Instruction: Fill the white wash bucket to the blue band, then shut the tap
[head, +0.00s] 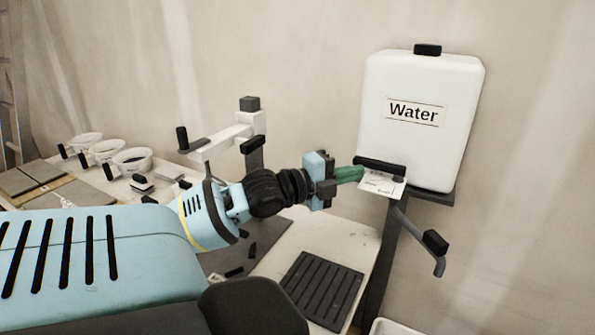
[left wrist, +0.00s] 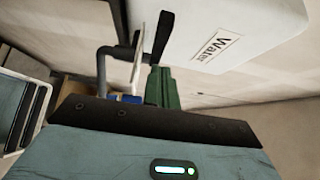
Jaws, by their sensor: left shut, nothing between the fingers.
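A white tank labelled "Water" (head: 420,110) stands on a dark bracket; it also shows in the left wrist view (left wrist: 225,25). A black lever (head: 380,165) lies across its lower front, beside a white card (head: 382,184). A grey pipe (head: 415,232) with a black piece (head: 435,241) runs down below the tank. My left gripper (head: 350,174) is shut and empty, its green fingertips close to the lever's left end; contact cannot be told. Only a white rim, likely the bucket (head: 392,328), shows at the bottom edge; its band and water level are hidden. My right gripper is out of view.
A black ribbed mat (head: 321,287) lies on the pale table (head: 310,232) below my arm. A white stand with black knobs (head: 230,135) is behind it. Several white tubs (head: 132,160) and grey tiles (head: 40,172) are at the left.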

